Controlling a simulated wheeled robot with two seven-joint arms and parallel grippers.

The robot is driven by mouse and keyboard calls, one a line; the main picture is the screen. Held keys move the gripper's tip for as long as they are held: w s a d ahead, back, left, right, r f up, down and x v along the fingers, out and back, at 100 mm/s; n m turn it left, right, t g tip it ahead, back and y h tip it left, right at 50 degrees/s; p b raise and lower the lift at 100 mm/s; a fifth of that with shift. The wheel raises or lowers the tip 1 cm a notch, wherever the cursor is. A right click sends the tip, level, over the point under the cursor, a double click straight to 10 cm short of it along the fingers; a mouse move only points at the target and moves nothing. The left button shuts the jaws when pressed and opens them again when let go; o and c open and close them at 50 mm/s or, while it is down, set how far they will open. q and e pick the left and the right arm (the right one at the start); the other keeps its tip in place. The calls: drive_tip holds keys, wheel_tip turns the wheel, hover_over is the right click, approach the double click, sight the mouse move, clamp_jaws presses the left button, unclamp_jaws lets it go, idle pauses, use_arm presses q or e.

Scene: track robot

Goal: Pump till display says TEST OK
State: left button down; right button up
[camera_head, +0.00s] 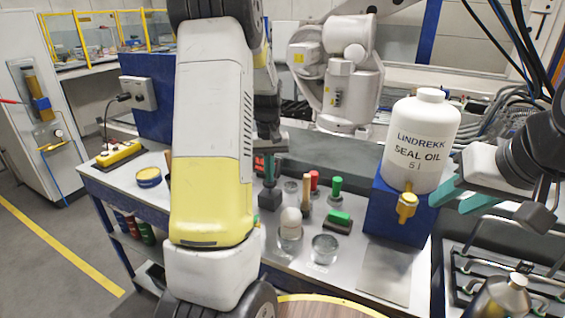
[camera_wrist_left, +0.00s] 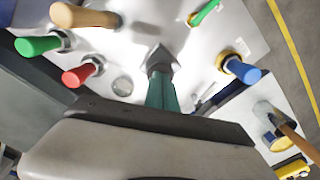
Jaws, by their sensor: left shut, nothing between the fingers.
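A white panel (camera_head: 65,165) stands at the far left of the head view. It carries a yellow cylinder (camera_head: 33,83), a blue block (camera_head: 42,105), a red lever-like rod (camera_head: 8,101) and a small round gauge (camera_head: 58,133). I cannot read any display in these frames. My left gripper (camera_head: 270,195) is partly hidden behind my white and yellow arm, over the bench. In the left wrist view its teal fingers (camera_wrist_left: 160,90) are together and empty above the bench top. My right gripper (camera_head: 468,198) is at the right, its teal fingers apart beside the oil bottle.
The bench (camera_head: 275,255) holds a white LINDREKK SEAL OIL bottle (camera_head: 425,140) with a yellow tap (camera_head: 407,203) on a blue stand (camera_head: 385,215). Red (camera_wrist_left: 78,75), green (camera_wrist_left: 40,45) and blue (camera_wrist_left: 240,71) handles surround my left gripper. Floor beside the panel is clear.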

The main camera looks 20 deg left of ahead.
use_arm(q)
drive_tip(key=shift+f, duration=0.65)
drive_tip(key=shift+r, duration=1.6)
drive_tip(key=shift+f, duration=1.6)
drive_tip(key=shift+r, duration=4.6)
